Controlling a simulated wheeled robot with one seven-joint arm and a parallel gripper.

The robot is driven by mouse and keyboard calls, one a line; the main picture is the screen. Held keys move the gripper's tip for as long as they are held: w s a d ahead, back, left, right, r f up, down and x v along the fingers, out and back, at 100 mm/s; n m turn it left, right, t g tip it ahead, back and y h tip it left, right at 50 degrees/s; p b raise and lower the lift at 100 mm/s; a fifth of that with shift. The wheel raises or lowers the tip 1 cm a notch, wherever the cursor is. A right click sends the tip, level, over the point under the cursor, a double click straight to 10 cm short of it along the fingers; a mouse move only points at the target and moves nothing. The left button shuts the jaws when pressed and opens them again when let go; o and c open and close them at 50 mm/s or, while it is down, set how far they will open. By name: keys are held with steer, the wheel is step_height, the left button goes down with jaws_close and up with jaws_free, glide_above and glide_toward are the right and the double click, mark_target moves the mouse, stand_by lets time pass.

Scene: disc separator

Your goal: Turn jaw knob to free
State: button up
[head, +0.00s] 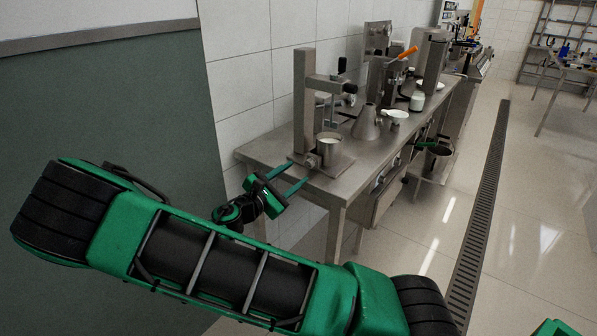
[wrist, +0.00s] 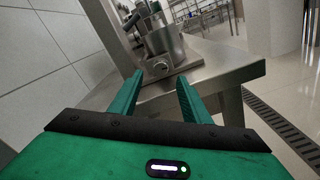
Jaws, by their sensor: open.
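A steel stand (head: 305,100) with a tall column and a metal pot (head: 329,149) stands at the near end of the steel bench. A small round knob (wrist: 160,66) shows on the front of its base in the wrist view, below the pot (wrist: 163,40). I cannot read its setting, and I cannot be sure it is the jaw knob. My gripper (head: 295,176) is open and empty at the near end of the bench. In the wrist view my green fingers (wrist: 160,77) point towards the knob, which appears between their tips, apart from them.
The steel bench (head: 262,150) runs away along the tiled wall. A metal cone flask (head: 366,124), a white dish (head: 394,114) and a white jar (head: 417,102) stand farther along it. A black knob (head: 349,87) sits on the stand's upper arm.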

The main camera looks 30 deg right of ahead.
steer(key=v, duration=0.6)
steer(key=shift+w, duration=0.1)
steer(key=shift+c, duration=0.6)
